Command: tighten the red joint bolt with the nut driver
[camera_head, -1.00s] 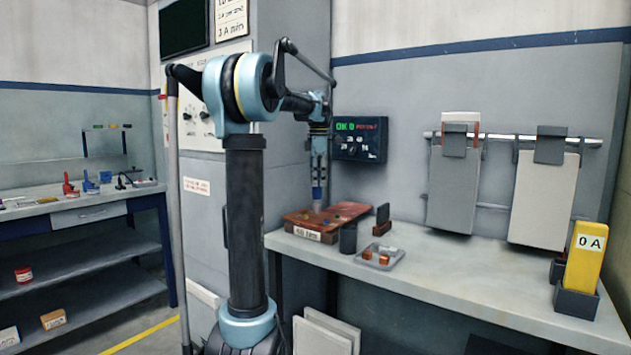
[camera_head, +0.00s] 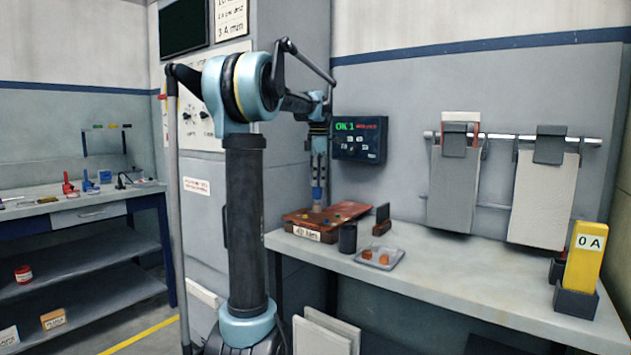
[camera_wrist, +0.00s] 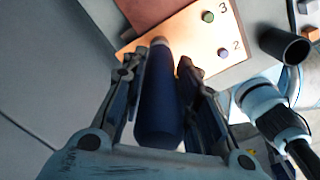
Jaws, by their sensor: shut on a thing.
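My gripper (camera_wrist: 158,70) is shut on the dark blue handle of the nut driver (camera_wrist: 157,110), whose metal shank points at the copper-brown joint plate (camera_wrist: 190,40). In the head view, my gripper (camera_head: 318,178) holds the nut driver (camera_head: 317,194) upright over the left part of the plate (camera_head: 297,218). The driver's lower end looks to be at the plate; contact cannot be told. A green bolt (camera_wrist: 208,16) by the number 3 and a blue bolt (camera_wrist: 222,52) by the number 2 show on the plate. I cannot see the red bolt; the driver and gripper cover part of the plate.
A wall display (camera_head: 360,139) reads OK 1 in green beside red text. A dark cup (camera_head: 347,238) and a grey tray (camera_head: 378,259) with orange pieces stand right of the plate. The bench (camera_head: 460,280) between is clear.

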